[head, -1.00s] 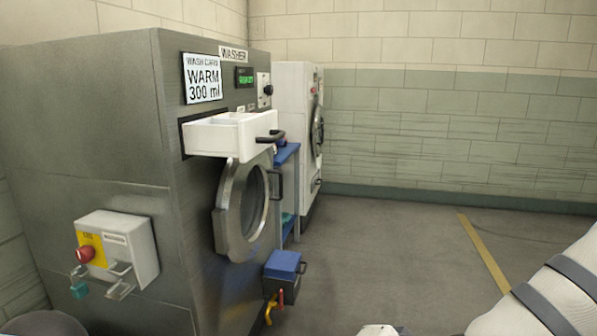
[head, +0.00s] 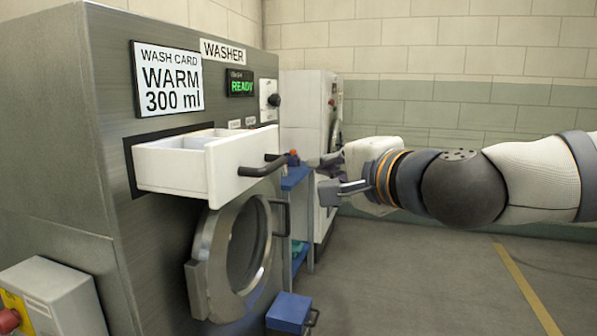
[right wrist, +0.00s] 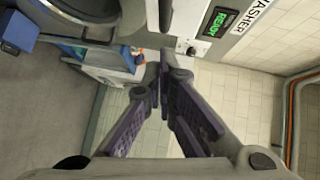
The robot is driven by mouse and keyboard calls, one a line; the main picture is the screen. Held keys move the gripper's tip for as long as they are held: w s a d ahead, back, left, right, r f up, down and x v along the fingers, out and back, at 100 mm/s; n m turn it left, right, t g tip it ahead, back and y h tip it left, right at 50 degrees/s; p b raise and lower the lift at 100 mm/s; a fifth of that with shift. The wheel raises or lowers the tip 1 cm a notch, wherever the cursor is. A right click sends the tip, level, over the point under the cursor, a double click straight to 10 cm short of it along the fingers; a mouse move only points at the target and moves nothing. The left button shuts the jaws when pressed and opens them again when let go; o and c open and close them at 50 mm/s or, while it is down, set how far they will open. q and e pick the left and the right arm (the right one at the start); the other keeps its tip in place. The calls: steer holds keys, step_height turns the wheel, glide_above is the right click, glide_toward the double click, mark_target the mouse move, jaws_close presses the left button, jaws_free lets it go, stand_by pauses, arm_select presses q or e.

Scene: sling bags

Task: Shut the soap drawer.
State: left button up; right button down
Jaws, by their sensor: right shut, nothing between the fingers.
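The white soap drawer (head: 225,165) sticks well out of the grey washer's front, below the wash card, and its compartments show from above. Its dark bar handle (head: 262,167) faces right. My right gripper (head: 316,165) is to the right of the handle, with a gap between them, and points left toward it. In the right wrist view the right gripper (right wrist: 165,80) has its fingertips together and nothing held. My left gripper is not in view.
The round washer door (head: 235,260) is below the drawer. A blue shelf (head: 298,180) and a second white machine (head: 308,105) stand behind. A blue box (head: 288,312) is low in front. The floor to the right is clear.

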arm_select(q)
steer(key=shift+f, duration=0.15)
arm_select(e)
steer(key=w+a, duration=0.1)
steer(key=a, duration=0.2)
steer(key=w+a+f, duration=0.1)
steer(key=shift+w+a, duration=0.2)
steer(key=shift+w, duration=0.1)
